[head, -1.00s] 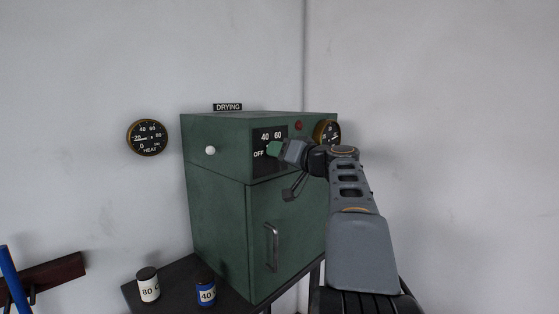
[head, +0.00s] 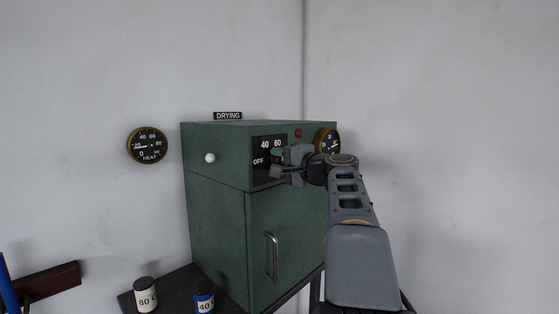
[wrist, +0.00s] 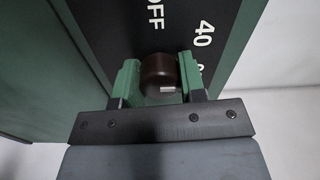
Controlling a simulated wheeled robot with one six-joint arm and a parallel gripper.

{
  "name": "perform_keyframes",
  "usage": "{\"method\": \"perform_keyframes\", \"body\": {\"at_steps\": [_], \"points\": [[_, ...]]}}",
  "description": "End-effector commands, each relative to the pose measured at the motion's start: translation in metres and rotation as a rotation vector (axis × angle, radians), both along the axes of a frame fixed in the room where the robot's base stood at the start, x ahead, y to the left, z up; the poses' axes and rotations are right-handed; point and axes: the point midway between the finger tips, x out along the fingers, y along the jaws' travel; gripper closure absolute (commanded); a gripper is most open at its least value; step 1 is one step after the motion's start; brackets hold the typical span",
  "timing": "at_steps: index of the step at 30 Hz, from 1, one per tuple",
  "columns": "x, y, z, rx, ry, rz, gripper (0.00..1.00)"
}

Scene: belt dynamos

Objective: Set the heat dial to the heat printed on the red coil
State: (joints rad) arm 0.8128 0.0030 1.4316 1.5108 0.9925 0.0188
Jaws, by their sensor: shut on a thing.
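The heat dial is a dark brown round knob (wrist: 160,70) with a short white mark, on the black panel (head: 261,173) of the green cabinet. The panel shows OFF, 40 and 60; other numbers are hidden behind my gripper. My gripper (wrist: 158,80) has its green fingertips on both sides of the knob and is shut on it. In the head view my gripper (head: 279,156) covers the knob. The knob's exact setting is hard to read. I see no red coil in these frames.
A white tin (head: 145,295) marked 80 and a blue tin (head: 204,301) marked 40 stand on the dark table. A HEAT gauge (head: 148,146) hangs on the left wall. A second gauge (head: 327,140) and a red lamp (head: 298,133) are on the cabinet.

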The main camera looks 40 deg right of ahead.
Motion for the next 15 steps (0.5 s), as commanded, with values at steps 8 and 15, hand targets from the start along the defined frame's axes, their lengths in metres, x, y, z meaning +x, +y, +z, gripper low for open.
{"method": "perform_keyframes", "body": {"at_steps": [8, 15], "points": [[0.0001, 0.0005, 0.0004, 0.23, 0.042, 0.002, 0.86], [0.0001, 0.0006, 0.0001, 0.375, 0.068, 0.001, 0.86]]}}
